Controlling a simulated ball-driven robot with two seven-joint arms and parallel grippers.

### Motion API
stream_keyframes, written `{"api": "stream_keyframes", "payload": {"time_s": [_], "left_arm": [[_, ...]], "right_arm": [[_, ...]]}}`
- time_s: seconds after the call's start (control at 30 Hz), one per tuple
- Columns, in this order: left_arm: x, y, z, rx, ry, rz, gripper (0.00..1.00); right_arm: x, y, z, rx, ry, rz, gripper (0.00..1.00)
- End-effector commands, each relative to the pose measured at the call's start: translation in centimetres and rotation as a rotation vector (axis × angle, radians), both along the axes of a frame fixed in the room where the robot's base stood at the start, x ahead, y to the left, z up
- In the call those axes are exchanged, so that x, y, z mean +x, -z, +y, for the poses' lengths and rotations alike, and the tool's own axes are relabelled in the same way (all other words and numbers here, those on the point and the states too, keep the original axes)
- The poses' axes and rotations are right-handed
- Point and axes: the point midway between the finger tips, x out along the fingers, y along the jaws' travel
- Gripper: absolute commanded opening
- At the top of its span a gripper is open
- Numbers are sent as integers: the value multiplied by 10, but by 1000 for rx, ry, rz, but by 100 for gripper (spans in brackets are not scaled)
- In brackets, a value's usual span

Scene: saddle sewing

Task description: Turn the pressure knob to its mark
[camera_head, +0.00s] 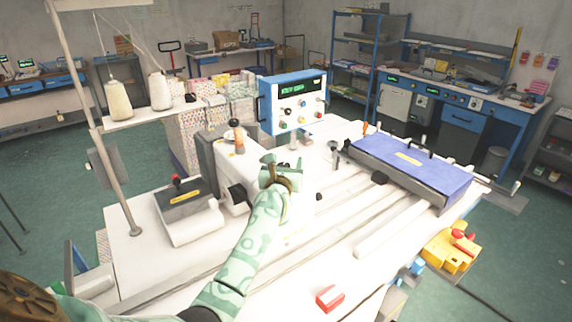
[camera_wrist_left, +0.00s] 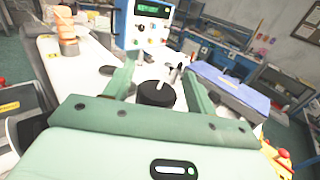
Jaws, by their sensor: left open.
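A round black knob (camera_wrist_left: 156,94) with a pale line on its top shows in the left wrist view, between the fingers of my left gripper (camera_wrist_left: 160,72). I take it for the pressure knob. The fingers stand open on either side, with visible gaps. I cannot tell how far the fingertips are from it in depth. In the head view my left gripper (camera_head: 282,170) is at the front of the white sewing machine (camera_head: 225,165) and hides the knob there. I cannot make out the mark clearly. My right gripper is not in view.
A blue-framed control panel (camera_head: 293,102) stands behind the machine. A blue-topped box (camera_head: 410,165) lies on the right of the white table (camera_head: 150,262). A red block (camera_head: 329,298) is near the front edge. Thread cones (camera_head: 118,100) stand at the left.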

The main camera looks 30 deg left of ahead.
Motion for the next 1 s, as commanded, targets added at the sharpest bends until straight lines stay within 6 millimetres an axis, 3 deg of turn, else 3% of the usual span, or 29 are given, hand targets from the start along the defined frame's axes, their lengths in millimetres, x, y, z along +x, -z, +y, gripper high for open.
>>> {"api": "stream_keyframes", "payload": {"time_s": [0.13, 0.3, 1.0], "left_arm": [[0, 0, 0, 1, -1, 0, 53], [-1, 0, 0, 1, -1, 0, 12], [-1, 0, 0, 2, -1, 1, 12]], "right_arm": [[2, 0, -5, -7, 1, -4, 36], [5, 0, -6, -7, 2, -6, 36], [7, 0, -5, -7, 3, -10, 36]]}}
